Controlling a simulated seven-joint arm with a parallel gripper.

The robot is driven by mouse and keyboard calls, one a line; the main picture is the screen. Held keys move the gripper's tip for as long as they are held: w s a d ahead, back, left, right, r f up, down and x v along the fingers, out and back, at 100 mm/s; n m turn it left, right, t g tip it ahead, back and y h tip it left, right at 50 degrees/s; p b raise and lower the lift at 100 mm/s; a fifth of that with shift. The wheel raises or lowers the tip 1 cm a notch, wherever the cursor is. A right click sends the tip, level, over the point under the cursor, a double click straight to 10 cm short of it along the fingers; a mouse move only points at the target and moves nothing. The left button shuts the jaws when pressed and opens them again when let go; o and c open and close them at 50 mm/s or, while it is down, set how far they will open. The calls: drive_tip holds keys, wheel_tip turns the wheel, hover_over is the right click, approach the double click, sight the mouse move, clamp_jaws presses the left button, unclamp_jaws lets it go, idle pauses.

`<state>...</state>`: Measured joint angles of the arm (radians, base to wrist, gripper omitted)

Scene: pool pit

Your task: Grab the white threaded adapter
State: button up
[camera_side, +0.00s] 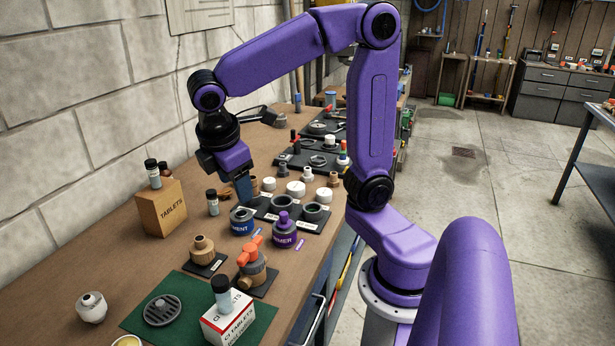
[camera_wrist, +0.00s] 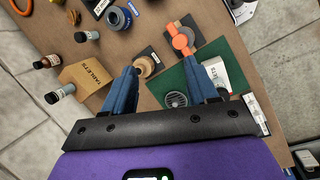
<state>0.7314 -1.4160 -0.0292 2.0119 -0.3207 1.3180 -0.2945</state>
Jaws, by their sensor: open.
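The white threaded adapter (camera_side: 91,307) is a small rounded fitting with a hole in its top. It stands on the brown bench at the front left in the side view, left of the green mat. I cannot make it out in the wrist view, where my gripper body covers part of the bench. My gripper (camera_side: 243,190) points down above the bench, behind the cement can and well away from the adapter. In the wrist view my gripper (camera_wrist: 160,67) has its two blue fingers spread, with nothing held between them.
The tablets box (camera_side: 161,209) with a bottle on it stands near the wall. The green mat (camera_side: 190,335) holds a drain grate (camera_side: 160,310) and a white box (camera_side: 228,318). A tan fitting (camera_side: 202,250) and orange-handled valve (camera_side: 251,262) stand behind. Bare bench lies around the adapter.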

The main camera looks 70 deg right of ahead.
drive_tip(key=w+d+g+h, duration=0.3)
drive_tip(key=w+d+h, duration=0.2)
drive_tip(key=w+d, duration=1.1)
drive_tip(key=m+g+h, duration=0.2)
drive_tip(key=g, duration=0.4)
hover_over(306, 169)
drive_tip(key=w+a, duration=0.9)
drive_tip(key=a, duration=0.3)
wheel_tip(306, 169, down, 18)
drive_tip(key=r, duration=0.1)
drive_tip(key=x, duration=1.7)
drive_tip(key=shift+f, duration=0.1)
drive_tip(key=c, duration=1.1)
